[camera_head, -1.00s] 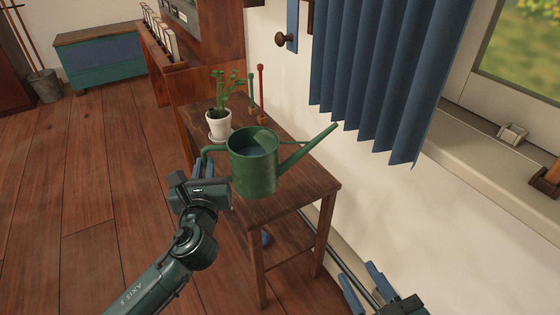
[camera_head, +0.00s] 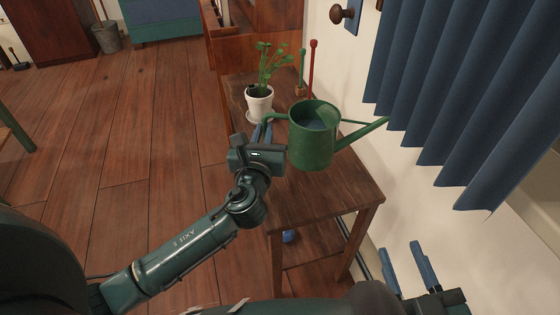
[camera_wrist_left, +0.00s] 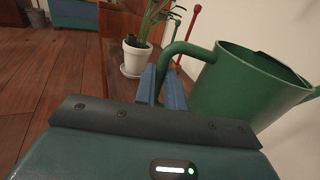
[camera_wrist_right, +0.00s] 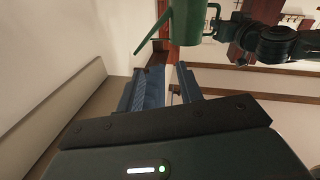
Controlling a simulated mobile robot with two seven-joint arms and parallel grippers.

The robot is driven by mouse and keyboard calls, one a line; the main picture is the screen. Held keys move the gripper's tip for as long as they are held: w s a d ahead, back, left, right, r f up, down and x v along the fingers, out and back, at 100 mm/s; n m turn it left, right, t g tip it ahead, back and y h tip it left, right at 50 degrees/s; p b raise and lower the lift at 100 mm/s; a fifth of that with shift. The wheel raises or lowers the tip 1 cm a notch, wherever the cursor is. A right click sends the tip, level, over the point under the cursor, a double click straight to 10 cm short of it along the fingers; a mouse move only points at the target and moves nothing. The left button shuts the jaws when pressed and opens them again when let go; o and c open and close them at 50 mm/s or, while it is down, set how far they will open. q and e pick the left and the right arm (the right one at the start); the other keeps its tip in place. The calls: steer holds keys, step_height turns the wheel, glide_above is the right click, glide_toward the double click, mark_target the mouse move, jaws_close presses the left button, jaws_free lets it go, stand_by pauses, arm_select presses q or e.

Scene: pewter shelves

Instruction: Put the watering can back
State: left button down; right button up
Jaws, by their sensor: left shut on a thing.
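The green watering can (camera_head: 311,145) is upright over the small wooden table (camera_head: 325,199), its long spout pointing right towards the curtain. I cannot tell whether its base touches the table top. My left gripper (camera_head: 263,134) is shut on the can's handle at its left side; the handle also shows between the blue fingers in the left wrist view (camera_wrist_left: 166,85). My right gripper (camera_head: 408,266) is low at the right, its blue fingers apart and empty. The can also shows at the top of the right wrist view (camera_wrist_right: 186,22).
A plant in a white pot (camera_head: 259,101) stands on the table behind the can, with red and green thin-stemmed tools (camera_head: 312,65) beside it. A blue curtain (camera_head: 440,110) hangs close by the spout. The wooden floor at left (camera_head: 130,150) is clear.

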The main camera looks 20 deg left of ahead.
arm_select(q)
step_height(320, 180, down, 6)
steer(key=b, duration=0.3)
steer(key=shift+r, duration=0.2)
steer(key=shift+f, duration=0.35)
arm_select(e)
steer(key=shift+a+r+t+y, duration=0.15)
steer(key=shift+a+t+y, duration=0.35)
steer(key=shift+t+y, duration=0.15)
arm_select(q)
steer(key=c, duration=1.9)
jaws_free()
steer(key=shift+f, duration=0.3)
steer(key=shift+c, duration=0.2)
steer(key=o, duration=0.5)
steer(key=shift+c, duration=0.2)
steer(key=shift+r, duration=0.2)
